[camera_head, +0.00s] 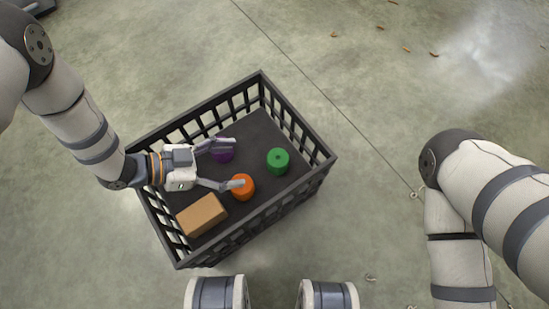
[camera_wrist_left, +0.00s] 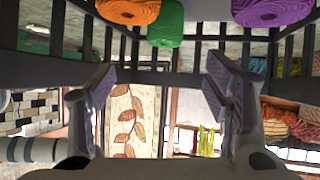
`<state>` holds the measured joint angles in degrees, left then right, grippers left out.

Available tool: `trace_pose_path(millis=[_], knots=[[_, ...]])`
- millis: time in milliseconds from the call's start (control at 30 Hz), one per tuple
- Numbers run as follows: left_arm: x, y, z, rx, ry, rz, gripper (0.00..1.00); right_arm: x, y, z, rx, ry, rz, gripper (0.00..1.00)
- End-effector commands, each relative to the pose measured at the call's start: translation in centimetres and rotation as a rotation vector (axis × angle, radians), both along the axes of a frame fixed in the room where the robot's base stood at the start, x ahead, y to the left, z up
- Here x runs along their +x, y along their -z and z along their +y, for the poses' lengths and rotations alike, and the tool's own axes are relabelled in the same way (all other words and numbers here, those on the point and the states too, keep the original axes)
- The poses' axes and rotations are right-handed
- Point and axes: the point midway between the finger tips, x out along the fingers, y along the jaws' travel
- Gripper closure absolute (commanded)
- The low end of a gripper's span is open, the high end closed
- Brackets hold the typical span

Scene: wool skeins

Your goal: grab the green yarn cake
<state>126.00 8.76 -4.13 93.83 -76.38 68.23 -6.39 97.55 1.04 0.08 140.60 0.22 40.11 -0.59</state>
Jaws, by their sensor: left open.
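The green yarn cake (camera_head: 278,161) stands on the floor of the black crate (camera_head: 299,115), toward its right side. In the left wrist view the green yarn cake (camera_wrist_left: 166,24) shows at the top, partly behind the orange one. My left gripper (camera_head: 236,164) reaches in over the crate from the left. It is open and empty, its fingertips pointing toward the green cake with a gap between. The fingers also show spread apart in the left wrist view (camera_wrist_left: 160,76). My right arm is at the right; its gripper is out of the picture.
An orange yarn cake (camera_head: 242,187) lies by the lower finger, and a purple one (camera_head: 222,154) is partly hidden under the upper finger. A brown box (camera_head: 202,214) fills the crate's near left corner. Slatted walls surround everything. The crate's far floor is clear.

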Motion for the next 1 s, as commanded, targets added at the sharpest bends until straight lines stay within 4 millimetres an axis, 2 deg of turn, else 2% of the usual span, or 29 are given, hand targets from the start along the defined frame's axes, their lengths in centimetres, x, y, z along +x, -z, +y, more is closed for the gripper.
trace_pose_path(millis=[33, 167, 267, 400, 567, 800, 1000], knots=[[0.8, 1.9, 0.0, -0.016, 0.044, -0.032, 0.29, -0.3, 1.6, 0.0, 0.0, -0.001, 0.026, 0.6], [1.7, 1.6, -0.4, -0.038, 0.108, -0.088, 0.29, -0.5, 2.1, 0.0, 0.001, -0.002, 0.036, 0.6], [2.0, 1.7, -1.5, -0.042, 0.113, -0.092, 0.29, -0.6, 2.1, 0.0, 0.002, -0.003, 0.041, 0.6], [2.5, 3.0, -3.9, -0.04, 0.112, -0.09, 0.29, -0.9, 2.7, 0.0, 0.003, -0.005, 0.057, 0.6], [2.8, 3.6, -5.3, -0.039, 0.11, -0.09, 0.29, -1.0, 2.9, -0.1, 0.002, -0.005, 0.064, 0.6], [3.9, 6.0, -9.8, -0.039, 0.11, -0.088, 0.29, -1.1, 4.5, 0.1, 0.007, -0.008, 0.079, 0.6], [4.2, 6.3, -10.8, -0.036, 0.108, -0.089, 0.29, -1.1, 4.7, 0.2, 0.008, -0.008, 0.08, 0.6]])
